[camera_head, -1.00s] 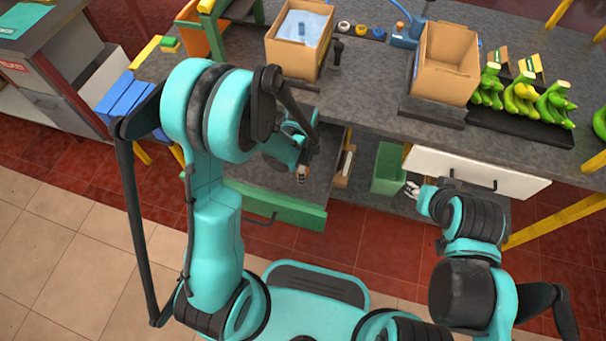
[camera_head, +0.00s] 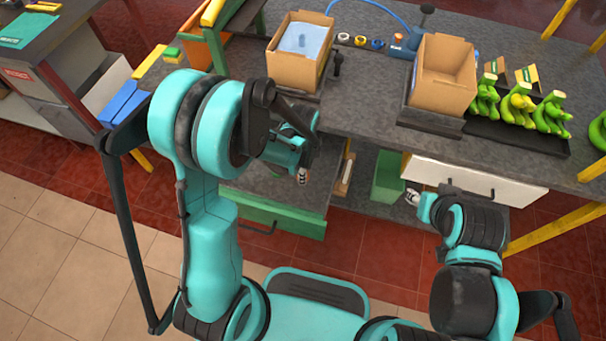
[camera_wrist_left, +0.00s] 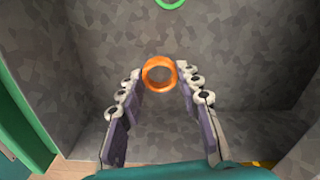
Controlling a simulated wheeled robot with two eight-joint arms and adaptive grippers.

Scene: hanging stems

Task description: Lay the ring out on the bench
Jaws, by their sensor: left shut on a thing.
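An orange ring (camera_wrist_left: 159,73) shows in the left wrist view between the fingertips of my left gripper (camera_wrist_left: 160,80), which is shut on it. In the head view my left gripper (camera_head: 303,176) is low over the open green-fronted drawer (camera_head: 275,215), below the bench (camera_head: 372,105); the ring is too small to make out there. The left wrist view shows grey speckled surfaces around the ring and part of a green ring (camera_wrist_left: 170,3) at the top edge. My right gripper (camera_head: 412,196) is by the white drawer, its fingers too small to judge.
Several small rings (camera_head: 360,41) lie in a row at the bench's back. Two cardboard boxes (camera_head: 443,75) (camera_head: 298,62) and a black tray of bananas (camera_head: 520,135) stand on the bench. A green bin (camera_head: 388,177) is below. The bench between the boxes is mostly clear.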

